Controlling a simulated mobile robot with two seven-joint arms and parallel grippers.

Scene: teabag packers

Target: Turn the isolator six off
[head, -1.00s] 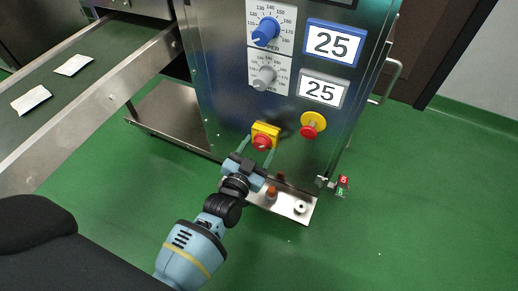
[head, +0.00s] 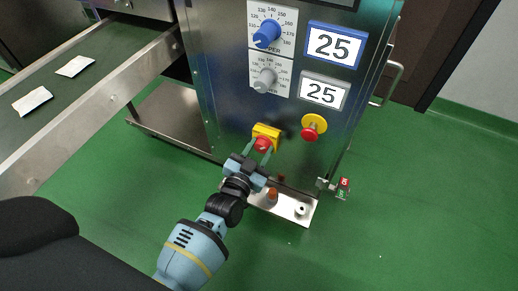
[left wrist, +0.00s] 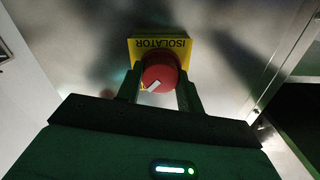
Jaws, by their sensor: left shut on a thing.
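The isolator is a red rotary knob (head: 263,144) on a yellow plate (head: 266,131), low on the front of the steel machine. In the left wrist view the yellow plate (left wrist: 138,45) reads ISOLATOR upside down, and the red knob (left wrist: 160,70) carries a white pointer mark set at a slant. No number six shows on it. My left gripper (head: 258,153) is shut on the knob, one finger on each side of it; the fingers also show in the left wrist view (left wrist: 159,92). My right gripper is not in view.
A red stop button on a yellow disc (head: 313,127) sits just right of the isolator. Blue (head: 267,33) and grey (head: 264,80) dials and two displays reading 25 are above. A steel ledge (head: 305,213) juts out below. A conveyor (head: 60,85) with white packets is at left.

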